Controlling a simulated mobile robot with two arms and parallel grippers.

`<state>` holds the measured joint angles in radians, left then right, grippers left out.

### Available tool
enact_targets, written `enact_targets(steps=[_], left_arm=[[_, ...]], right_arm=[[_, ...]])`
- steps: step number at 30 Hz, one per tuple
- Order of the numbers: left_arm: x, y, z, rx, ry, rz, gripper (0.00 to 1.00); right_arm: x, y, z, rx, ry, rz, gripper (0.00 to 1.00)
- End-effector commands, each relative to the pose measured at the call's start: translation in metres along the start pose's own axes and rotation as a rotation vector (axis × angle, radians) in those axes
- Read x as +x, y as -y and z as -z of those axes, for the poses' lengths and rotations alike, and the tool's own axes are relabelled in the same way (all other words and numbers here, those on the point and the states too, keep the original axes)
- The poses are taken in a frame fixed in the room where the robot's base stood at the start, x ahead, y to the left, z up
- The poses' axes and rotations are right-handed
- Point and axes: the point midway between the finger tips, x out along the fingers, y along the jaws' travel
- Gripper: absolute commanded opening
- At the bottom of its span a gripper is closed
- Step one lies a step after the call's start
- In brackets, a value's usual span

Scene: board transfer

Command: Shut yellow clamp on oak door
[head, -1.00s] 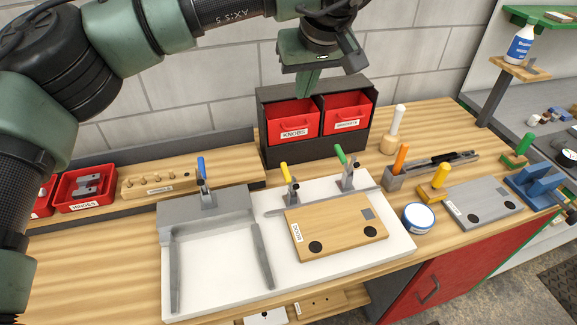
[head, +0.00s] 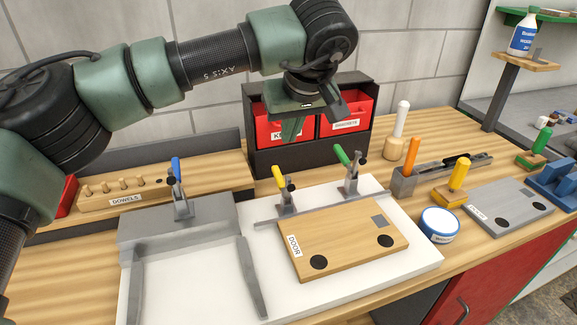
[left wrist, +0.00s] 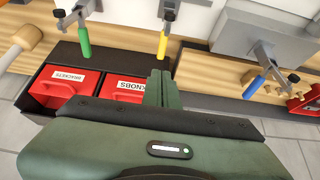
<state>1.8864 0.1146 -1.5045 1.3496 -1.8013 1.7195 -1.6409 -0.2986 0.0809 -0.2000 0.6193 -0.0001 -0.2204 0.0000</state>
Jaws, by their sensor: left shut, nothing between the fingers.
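The oak door (head: 340,238), labelled DOOR, lies flat on the white board (head: 205,292). The yellow clamp (head: 281,188) stands at the door's back left edge with its handle raised, leaning slightly left. Its yellow handle also shows in the left wrist view (left wrist: 163,44). The green-handled clamp (head: 349,172) stands at the back edge further right, handle raised too. My left gripper (head: 292,129) is shut and empty, above and behind the yellow clamp, in front of the red drawers. Its fingers (left wrist: 160,82) point toward the yellow handle in the wrist view, apart from it. My right gripper is out of view.
A blue-handled clamp (head: 180,192) stands on a grey fixture (head: 150,228) to the left. The dark drawer cabinet (head: 262,160) is close behind my left gripper. A round tin (head: 439,225) and a grey panel (head: 508,207) lie right of the board.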

Motion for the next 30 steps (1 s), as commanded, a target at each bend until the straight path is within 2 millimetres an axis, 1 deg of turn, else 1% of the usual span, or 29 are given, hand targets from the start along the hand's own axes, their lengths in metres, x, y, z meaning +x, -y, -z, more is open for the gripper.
enact_targets(steps=[2,5,15,18,21,25,30], left_arm=[[0.008,0.001,0.001,-0.001,0.003,0.003,0.0],[0.025,0.001,0.0,-0.001,0.005,0.004,0.0],[0.096,0.001,0.001,-0.001,0.004,0.003,0.0],[0.087,0.0,-0.015,0.005,0.001,-0.002,0.0],[0.084,0.0,-0.026,0.003,0.0,-0.001,0.0],[0.082,0.0,-0.035,0.0,-0.002,-0.001,0.0],[0.081,0.001,-0.037,-0.003,-0.002,0.0,0.0]], right_arm=[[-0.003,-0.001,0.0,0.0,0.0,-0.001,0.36],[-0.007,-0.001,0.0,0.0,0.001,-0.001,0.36],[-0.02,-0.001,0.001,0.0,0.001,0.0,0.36],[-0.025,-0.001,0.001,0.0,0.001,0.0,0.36],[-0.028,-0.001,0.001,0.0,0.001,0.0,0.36],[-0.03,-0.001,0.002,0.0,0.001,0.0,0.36],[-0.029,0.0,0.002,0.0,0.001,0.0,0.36]])
